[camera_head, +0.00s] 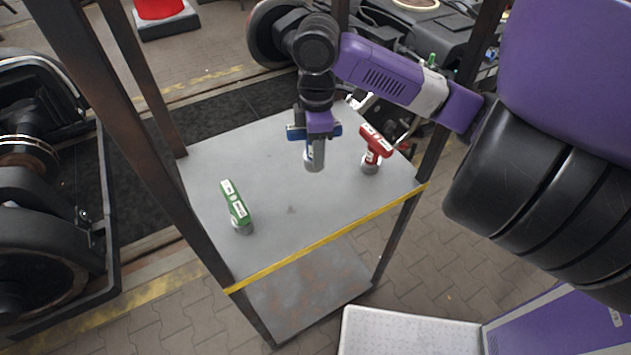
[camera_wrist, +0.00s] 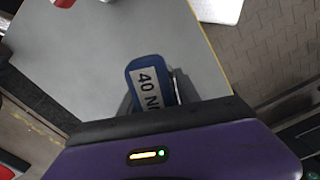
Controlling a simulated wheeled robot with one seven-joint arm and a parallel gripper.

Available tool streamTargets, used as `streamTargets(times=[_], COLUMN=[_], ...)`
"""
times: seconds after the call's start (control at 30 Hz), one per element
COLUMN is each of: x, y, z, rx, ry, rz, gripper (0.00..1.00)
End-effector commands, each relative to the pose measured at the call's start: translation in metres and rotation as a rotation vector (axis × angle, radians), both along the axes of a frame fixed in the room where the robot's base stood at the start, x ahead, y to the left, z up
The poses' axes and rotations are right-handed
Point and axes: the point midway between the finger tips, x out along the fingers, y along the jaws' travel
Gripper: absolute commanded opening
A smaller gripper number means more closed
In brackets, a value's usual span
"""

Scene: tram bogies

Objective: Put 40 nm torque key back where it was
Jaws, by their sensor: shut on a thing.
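The 40 nm torque key (camera_wrist: 150,88) is blue with a white label reading "40 N", partly hidden by my gripper in the wrist view. In the head view its blue handle (camera_head: 296,132) shows under my gripper (camera_head: 320,136), with a grey metal end (camera_head: 314,158) pointing down. My gripper is shut on it over the back middle of the grey table (camera_head: 290,235). I cannot tell whether the key touches the table top. A green key (camera_head: 236,203) stands at the left of the table, and a red key (camera_head: 375,148) stands at the right, close to my gripper.
Dark upright posts (camera_head: 150,130) frame the table, and a yellow strip (camera_head: 330,238) marks its front edge. The table's middle and front are clear. Bogie wheels (camera_head: 30,240) stand at the left. A red cone (camera_head: 160,10) stands at the back.

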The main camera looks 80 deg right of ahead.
Motion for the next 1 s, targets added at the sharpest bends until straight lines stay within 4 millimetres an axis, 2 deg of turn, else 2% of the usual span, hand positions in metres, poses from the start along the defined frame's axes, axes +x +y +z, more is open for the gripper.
streamTargets(times=[0.1,0.3,0.57,0.8,1.0], x=[-0.001,0.000,0.000,0.000,0.000], y=[0.000,0.000,0.000,0.000,0.000], z=[-0.027,-0.061,-0.078,-0.110,-0.114], rx=[0.003,0.002,0.001,0.002,-0.001], ry=[0.001,0.001,-0.001,0.000,-0.001], rz=[-0.003,-0.001,-0.002,-0.002,0.000], gripper=[0.00,0.00,0.00,0.00,0.00])
